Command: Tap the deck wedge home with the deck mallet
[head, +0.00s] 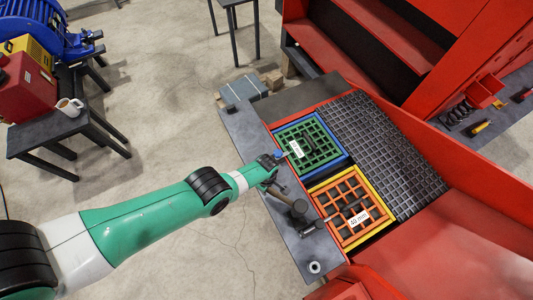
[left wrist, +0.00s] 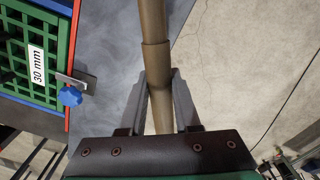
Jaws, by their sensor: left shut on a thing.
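My left gripper (head: 268,181) reaches over the grey deck plate and is shut on the mallet's handle. The mallet's brown handle (left wrist: 153,60) runs between the fingers in the left wrist view (left wrist: 158,100). A dark elongated piece (head: 317,227), perhaps the deck wedge, lies beside the mallet head toward the orange tray's edge. I cannot tell whether they touch. The mallet head is outside the left wrist view. My right gripper is not in view.
A green 30 mm grid (head: 320,155) and an orange 40 mm grid (head: 360,228) sit along the deck plate (head: 245,122). A blue knob (left wrist: 70,97) is at the green grid's edge. A ring (head: 314,267) lies at the plate's near end. Red machine walls (head: 470,180) rise right.

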